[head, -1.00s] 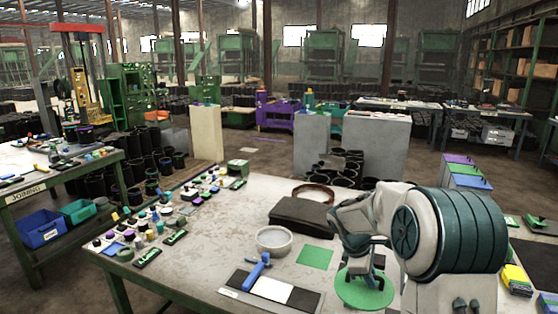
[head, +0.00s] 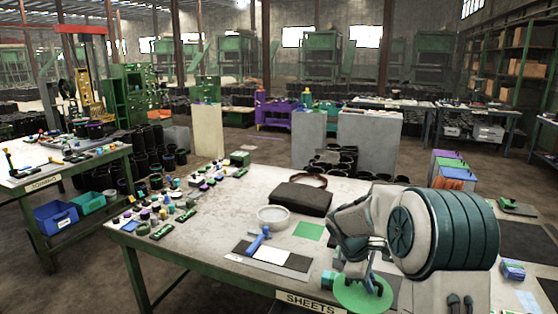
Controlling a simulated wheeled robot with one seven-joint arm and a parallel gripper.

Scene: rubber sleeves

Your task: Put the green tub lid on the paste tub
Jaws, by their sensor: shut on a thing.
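The green tub lid (head: 350,299) is a flat round disc at the lower middle of the head view. My gripper (head: 358,274) is above it and shut on it, with the jaws partly hidden by my own wrist. The lid appears level and overlaps the front edge of the table in the picture; its height above the table is hard to tell. The paste tub (head: 273,222) is a pale round open tub standing on the table, farther back and to the left of the lid. The lid and tub are well apart.
A blue-handled tool (head: 259,239) lies on a black and white mat (head: 283,261) in front of the tub. A black block (head: 300,199) and a flat green square (head: 309,231) are close by. Several small items line the table's (head: 215,238) left side. A "SHEETS" label marks its front edge.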

